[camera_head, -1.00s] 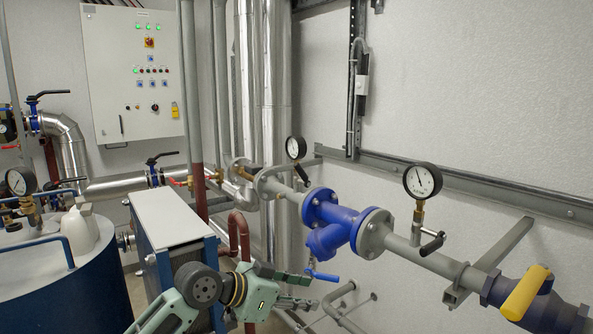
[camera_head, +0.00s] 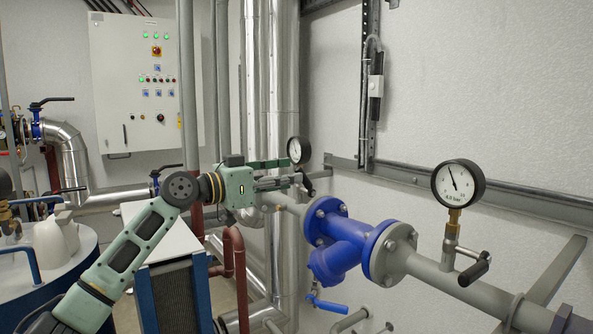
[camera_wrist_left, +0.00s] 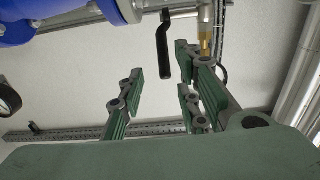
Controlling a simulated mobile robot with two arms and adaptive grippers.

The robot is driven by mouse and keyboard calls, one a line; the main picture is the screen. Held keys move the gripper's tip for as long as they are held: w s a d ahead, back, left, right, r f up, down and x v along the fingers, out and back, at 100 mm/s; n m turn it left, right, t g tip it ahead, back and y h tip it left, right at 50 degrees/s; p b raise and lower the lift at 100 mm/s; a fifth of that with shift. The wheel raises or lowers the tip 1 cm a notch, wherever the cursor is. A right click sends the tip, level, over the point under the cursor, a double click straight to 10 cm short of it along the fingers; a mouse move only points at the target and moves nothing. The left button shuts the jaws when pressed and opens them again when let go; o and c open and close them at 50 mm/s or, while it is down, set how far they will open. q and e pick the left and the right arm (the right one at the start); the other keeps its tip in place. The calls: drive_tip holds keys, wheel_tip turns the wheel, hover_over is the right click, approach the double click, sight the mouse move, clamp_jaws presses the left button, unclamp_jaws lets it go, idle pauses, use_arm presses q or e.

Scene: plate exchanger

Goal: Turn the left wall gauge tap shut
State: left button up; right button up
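The left wall gauge (camera_head: 297,150) has a white dial and black rim and stands on the grey pipe in the head view. Its tap has a black handle (camera_wrist_left: 163,45), which hangs from a metal stem in the left wrist view. A brass fitting (camera_wrist_left: 205,38) shows to its right. My left gripper (camera_head: 293,173) is raised beside the gauge and partly hides the tap. In the left wrist view its green fingers (camera_wrist_left: 159,72) are spread and empty, with the handle showing in the gap beyond them. Contact cannot be told. My right gripper is out of view.
A blue flanged valve (camera_head: 345,245) sits on the pipe to the right, with a blue lever (camera_head: 326,304) below. The right gauge (camera_head: 458,185) has its own black-handled tap (camera_head: 474,272). Brown pipes (camera_head: 238,255) and a white-topped unit (camera_head: 160,228) stand near my left arm.

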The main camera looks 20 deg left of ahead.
sight(306, 182)
use_arm(q)
drive_tip(key=x, duration=0.1)
drive_tip(key=p+x, duration=0.1)
drive_tip(key=x, duration=0.1)
drive_tip(key=shift+w+f, duration=0.25)
drive_tip(key=shift+w, duration=0.3)
drive_tip(key=c, duration=0.5)
clamp_jaws()
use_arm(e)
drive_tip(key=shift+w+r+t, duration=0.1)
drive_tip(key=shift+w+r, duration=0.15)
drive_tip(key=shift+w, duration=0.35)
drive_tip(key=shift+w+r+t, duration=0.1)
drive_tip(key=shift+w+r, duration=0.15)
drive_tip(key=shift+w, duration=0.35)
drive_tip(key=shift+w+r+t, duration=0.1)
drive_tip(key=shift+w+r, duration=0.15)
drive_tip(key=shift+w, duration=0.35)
